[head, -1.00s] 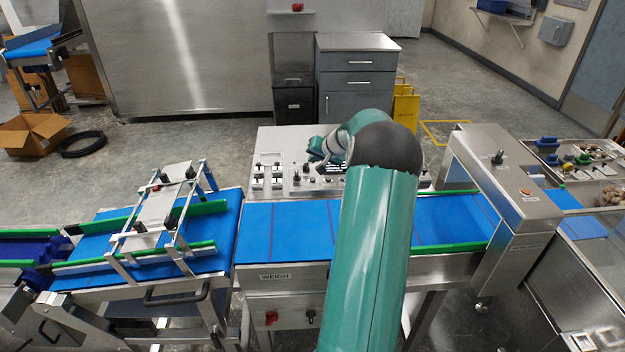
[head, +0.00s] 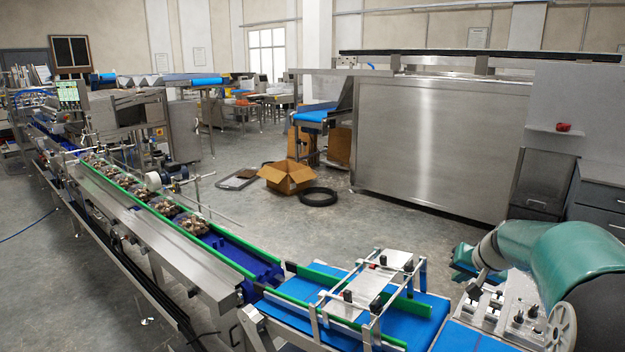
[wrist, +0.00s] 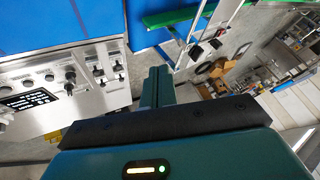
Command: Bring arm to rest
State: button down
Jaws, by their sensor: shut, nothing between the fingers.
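My green arm is folded at the right edge of the head view. My gripper (head: 466,262) shows there beside the control panel (head: 515,327), with the arm covering part of it. In the wrist view my gripper (wrist: 157,76) has its fingers together with nothing between them. The panel, with its black knobs and small display, also shows at the left of the wrist view (wrist: 28,78). The gripper appears apart from the panel and the belt.
A blue belt (head: 413,330) with a metal guide frame (head: 382,288) runs along the front. A long conveyor with green rails (head: 243,270) carries several filled trays (head: 193,224). An open cardboard box (head: 287,181) and a black ring (head: 319,198) lie on the open floor.

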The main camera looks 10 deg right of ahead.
jog(key=s+a+r+n, duration=0.2)
jog(key=s+a, duration=0.3)
jog(key=a, duration=0.4)
jog(key=s+a+r+n+g, duration=0.1)
jog(key=s+a, duration=0.5)
jog(key=a, duration=0.2)
jog(key=s+a+r+n, duration=0.2)
jog(key=s+a, duration=0.3)
jog(key=a, duration=0.4)
jog(key=s+a+f+n, duration=0.1)
jog(key=s+a+f, duration=0.1)
jog(key=s, duration=0.7)
jog(key=shift+s+a+f+g, duration=0.2)
jog(key=shift+a+g, duration=0.1)
jog(key=shift+a, duration=0.6)
jog(key=shift+d, duration=0.1)
